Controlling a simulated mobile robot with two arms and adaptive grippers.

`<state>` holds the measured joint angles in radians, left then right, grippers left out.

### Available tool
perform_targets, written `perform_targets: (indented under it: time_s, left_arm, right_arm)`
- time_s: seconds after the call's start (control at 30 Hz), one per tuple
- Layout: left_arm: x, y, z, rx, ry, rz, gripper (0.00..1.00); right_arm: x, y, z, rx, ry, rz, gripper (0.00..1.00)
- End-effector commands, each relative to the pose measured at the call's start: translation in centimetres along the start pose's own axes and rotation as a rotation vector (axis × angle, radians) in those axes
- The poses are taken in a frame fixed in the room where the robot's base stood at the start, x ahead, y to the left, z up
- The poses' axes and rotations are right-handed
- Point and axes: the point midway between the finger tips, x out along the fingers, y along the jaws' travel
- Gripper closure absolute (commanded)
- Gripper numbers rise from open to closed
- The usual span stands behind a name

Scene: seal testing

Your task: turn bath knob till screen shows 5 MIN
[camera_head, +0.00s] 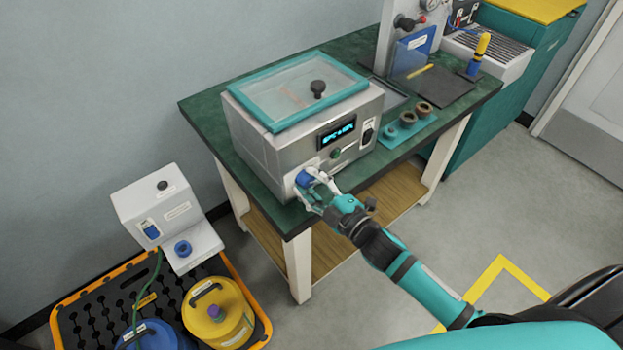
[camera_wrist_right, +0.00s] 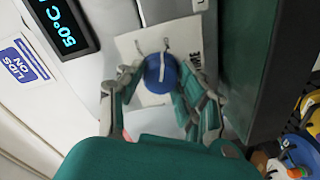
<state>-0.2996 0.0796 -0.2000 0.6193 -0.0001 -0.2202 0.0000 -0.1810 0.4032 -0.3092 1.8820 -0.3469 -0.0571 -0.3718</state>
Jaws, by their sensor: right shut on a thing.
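The bath (camera_head: 262,150) is a grey metal box with a teal-framed clear lid, standing on the green bench top. Its dark screen (camera_head: 336,133) shows cyan characters too small to read in the head view. In the right wrist view the screen (camera_wrist_right: 64,22) appears turned and cut off, with "50°C" legible. The blue bath knob (camera_head: 304,178) is on the front, low at the left. In the wrist view the knob (camera_wrist_right: 161,72) has a white pointer line. My right gripper (camera_head: 314,186) is shut on the knob, fingers on both sides. My left gripper is out of view.
A teal holder (camera_head: 407,127) with several rings lies right of the bath. A smaller grey unit (camera_head: 165,215) and yellow container (camera_head: 217,314) are at lower left.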

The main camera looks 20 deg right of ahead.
Motion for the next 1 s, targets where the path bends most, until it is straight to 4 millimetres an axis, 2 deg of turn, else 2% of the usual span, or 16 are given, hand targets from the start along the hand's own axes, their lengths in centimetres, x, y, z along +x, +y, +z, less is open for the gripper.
perform_targets:
  time_s: [0.4,0.9,0.93,1.0]
  left_arm:
    - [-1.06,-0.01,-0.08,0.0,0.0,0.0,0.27]
    - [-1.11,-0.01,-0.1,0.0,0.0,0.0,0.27]
    - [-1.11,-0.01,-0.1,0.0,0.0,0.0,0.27]
    - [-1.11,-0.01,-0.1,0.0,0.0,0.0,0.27]
  right_arm:
    - [0.03,0.16,0.01,0.169,0.008,0.001,0.97]
    - [0.03,0.09,0.04,0.186,0.008,0.0,0.97]
    - [0.03,0.09,0.04,0.186,0.008,0.0,0.63]
    - [0.03,0.08,0.04,0.186,0.008,0.0,0.54]
